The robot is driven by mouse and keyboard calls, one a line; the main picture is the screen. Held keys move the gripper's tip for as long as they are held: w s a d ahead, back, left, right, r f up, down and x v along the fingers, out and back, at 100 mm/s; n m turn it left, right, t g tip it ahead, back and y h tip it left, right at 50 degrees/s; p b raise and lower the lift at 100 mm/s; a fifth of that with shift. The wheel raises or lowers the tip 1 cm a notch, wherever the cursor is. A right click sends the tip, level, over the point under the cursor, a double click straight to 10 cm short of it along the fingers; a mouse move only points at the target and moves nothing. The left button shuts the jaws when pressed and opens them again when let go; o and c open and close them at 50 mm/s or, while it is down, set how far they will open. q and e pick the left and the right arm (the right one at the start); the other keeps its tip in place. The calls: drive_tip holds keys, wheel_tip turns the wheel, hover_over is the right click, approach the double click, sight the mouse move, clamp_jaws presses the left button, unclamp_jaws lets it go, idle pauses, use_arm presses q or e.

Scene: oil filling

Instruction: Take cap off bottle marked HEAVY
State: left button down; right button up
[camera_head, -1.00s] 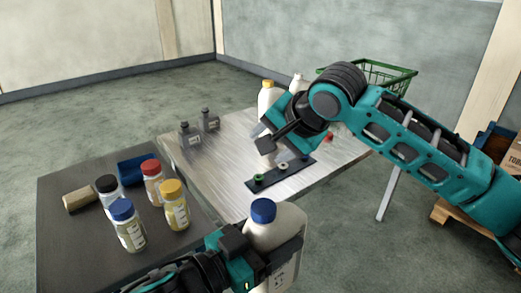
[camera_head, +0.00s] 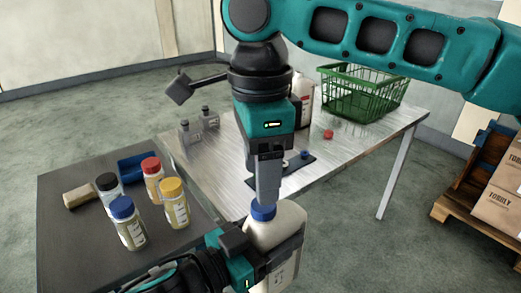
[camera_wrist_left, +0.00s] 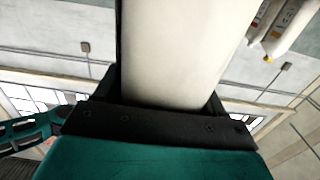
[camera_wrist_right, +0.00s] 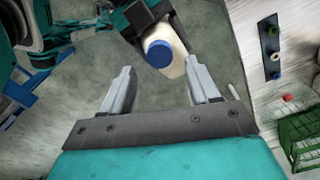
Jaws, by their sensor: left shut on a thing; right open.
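My left gripper (camera_head: 268,258) is shut on the body of a cream jug (camera_head: 281,226) with a blue cap (camera_head: 263,211), held upright in front of the tables. Its label is mostly hidden, so I cannot read HEAVY. In the left wrist view the jug body (camera_wrist_left: 180,50) fills the space between the jaws. My right gripper (camera_head: 267,190) points down just above the blue cap. In the right wrist view the right gripper (camera_wrist_right: 162,84) is open and empty, and the cap (camera_wrist_right: 159,53) shows between the fingers, just past their tips.
Several small bottles, including a yellow-capped one (camera_head: 174,205), stand on the dark table (camera_head: 70,240) at left. The metal table (camera_head: 345,155) carries a green basket (camera_head: 365,95), a red cap (camera_head: 328,134) and a dark strip (camera_wrist_right: 270,50) with small round pieces. Boxes (camera_head: 500,190) stand at right.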

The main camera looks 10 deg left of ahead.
sight(290, 219)
drive_tip(key=shift+f, duration=2.6)
drive_tip(key=shift+c, duration=0.3)
